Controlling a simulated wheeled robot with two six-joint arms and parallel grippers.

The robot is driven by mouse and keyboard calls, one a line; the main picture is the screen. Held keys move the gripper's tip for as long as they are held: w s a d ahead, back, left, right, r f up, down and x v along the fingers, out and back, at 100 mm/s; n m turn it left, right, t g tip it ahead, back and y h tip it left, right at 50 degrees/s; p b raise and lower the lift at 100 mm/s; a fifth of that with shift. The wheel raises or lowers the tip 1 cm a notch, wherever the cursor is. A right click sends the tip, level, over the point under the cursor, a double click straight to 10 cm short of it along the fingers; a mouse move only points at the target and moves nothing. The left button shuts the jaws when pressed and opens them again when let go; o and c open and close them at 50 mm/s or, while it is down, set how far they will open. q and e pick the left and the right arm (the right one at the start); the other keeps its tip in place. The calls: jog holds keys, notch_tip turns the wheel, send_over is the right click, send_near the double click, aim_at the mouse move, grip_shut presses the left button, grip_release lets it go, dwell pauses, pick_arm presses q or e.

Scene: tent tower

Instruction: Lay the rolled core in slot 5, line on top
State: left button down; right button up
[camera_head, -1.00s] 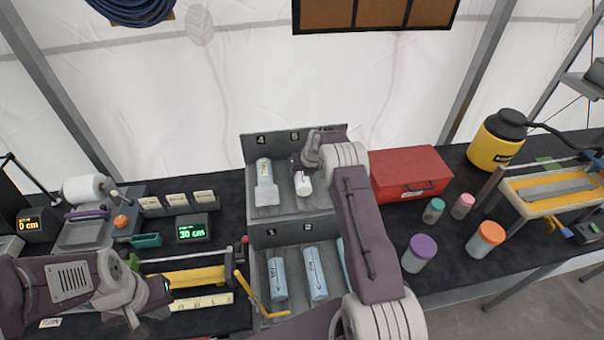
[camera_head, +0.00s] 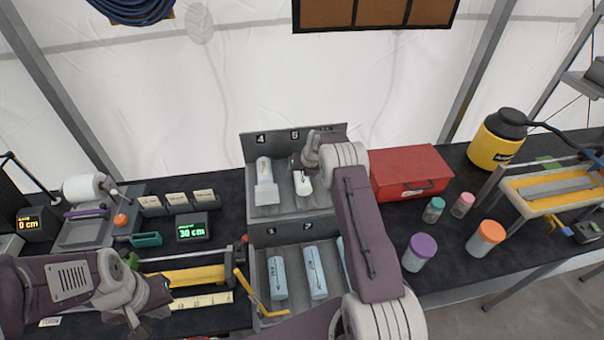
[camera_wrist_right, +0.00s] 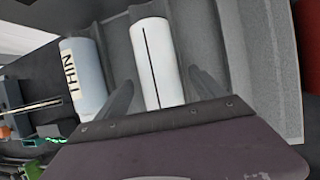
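The white core (camera_head: 303,183) lies lengthwise in the upper rack (camera_head: 290,211), in the slot below the label 5. In the right wrist view the core (camera_wrist_right: 157,62) shows its dark line running along the side that faces the camera. My right gripper (camera_wrist_right: 164,78) is over the core with a finger on each side. Narrow gaps show between fingers and core, so it looks open. In the head view my right gripper (camera_head: 301,164) hides the core's far end. My left gripper (camera_head: 163,290) is at the lower left, and its finger opening is unclear.
A pale blue core (camera_head: 265,180) marked THIN lies in slot 4. Blue rolls (camera_head: 315,272) lie in the lower rack. A red toolbox (camera_head: 408,174) stands right of the upper rack. Capped jars (camera_head: 419,252) stand farther right. A 30 cm display (camera_head: 192,228) is left of the racks.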

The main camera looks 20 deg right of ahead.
jog(key=shift+s+r, duration=0.15)
jog(key=shift+r, duration=0.1)
jog(key=b+v, duration=0.2)
jog(key=v, duration=0.6)
jog(key=shift+r+b, duration=0.25)
jog(key=shift+b, duration=0.05)
jog(key=shift+f, duration=0.1)
